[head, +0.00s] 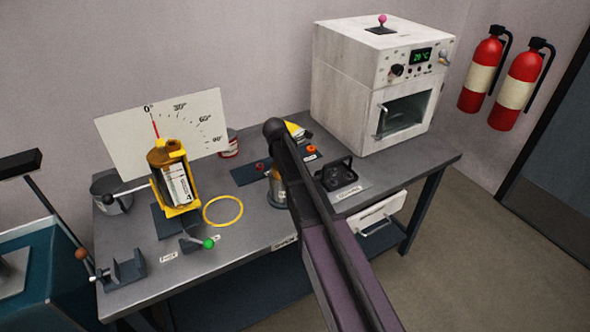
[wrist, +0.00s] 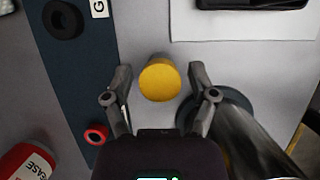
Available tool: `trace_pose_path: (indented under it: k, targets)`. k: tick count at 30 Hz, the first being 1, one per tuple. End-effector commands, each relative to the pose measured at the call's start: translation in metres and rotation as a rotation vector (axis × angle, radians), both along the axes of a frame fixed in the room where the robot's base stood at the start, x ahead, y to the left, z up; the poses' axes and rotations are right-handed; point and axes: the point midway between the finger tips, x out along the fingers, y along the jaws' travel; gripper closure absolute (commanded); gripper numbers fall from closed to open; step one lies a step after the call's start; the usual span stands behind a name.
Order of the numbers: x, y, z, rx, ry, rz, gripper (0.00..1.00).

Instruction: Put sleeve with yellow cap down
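The yellow cap (wrist: 160,82) of the sleeve shows in the wrist view, seen from above between my gripper's fingers. Its lighter body is mostly hidden beneath the cap, so I cannot tell whether it rests on the bench. My gripper (wrist: 160,76) is open, with a finger on each side of the cap and a visible gap at both sides. In the head view, a yellow piece (head: 297,130) shows just behind my arm. My arm hides the gripper there.
A dark cylinder (wrist: 233,125) on a round blue base stands close right of my gripper. A dark blue strip (wrist: 62,90) with a black ring and a red ring lies left. A red grease can (wrist: 28,165) stands lower left. A white oven (head: 345,75) occupies the bench's back right.

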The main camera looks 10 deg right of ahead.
Motion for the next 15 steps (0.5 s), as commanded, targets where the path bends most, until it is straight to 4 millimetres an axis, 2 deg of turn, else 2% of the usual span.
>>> trace_pose_path:
  k: [1,5,6,15]
  targets:
    - [0.0,0.0001,0.0,0.0,0.0,0.0,0.57]
    - [0.0,0.0001,0.0,0.0,0.0,0.0,0.96]
    - [0.0,0.0001,0.0,0.0,0.0,0.0,1.0]
    - [0.0001,-0.0002,0.0003,0.0,0.0,0.0,1.0]
